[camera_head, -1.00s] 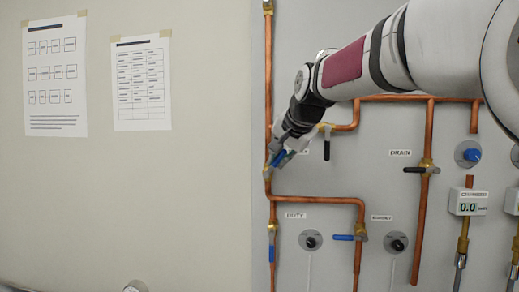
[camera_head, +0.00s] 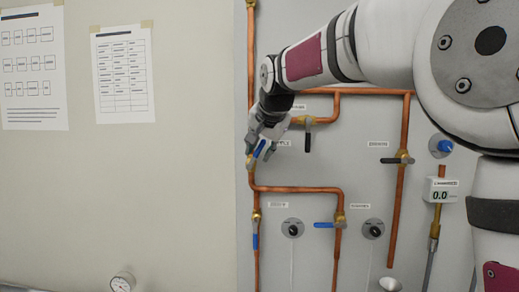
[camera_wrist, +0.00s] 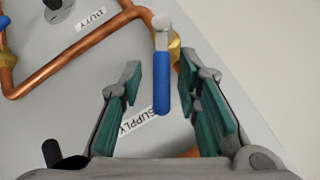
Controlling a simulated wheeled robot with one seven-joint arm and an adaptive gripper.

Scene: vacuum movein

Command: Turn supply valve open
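The supply valve has a blue lever (camera_wrist: 161,83) on a brass body (camera_wrist: 175,48) in the wrist view. The "SUPPLY" label (camera_wrist: 137,122) is on the panel beside it, partly covered by a finger. My gripper (camera_wrist: 162,90) is open, with its green-padded fingers on either side of the lever and gaps visible on both sides. In the head view the blue lever (camera_head: 260,149) slants up and right from the vertical copper pipe, and my gripper (camera_head: 262,151) is around it from above. The gripper partly hides the valve and label there.
A black-handled valve (camera_head: 308,140) is just right of my gripper. The drain valve (camera_head: 398,160) is farther right. Below are blue-handled valves (camera_head: 255,241) (camera_head: 325,225) and black knobs (camera_head: 293,229) (camera_head: 373,230). Papers (camera_head: 124,70) hang on the left wall.

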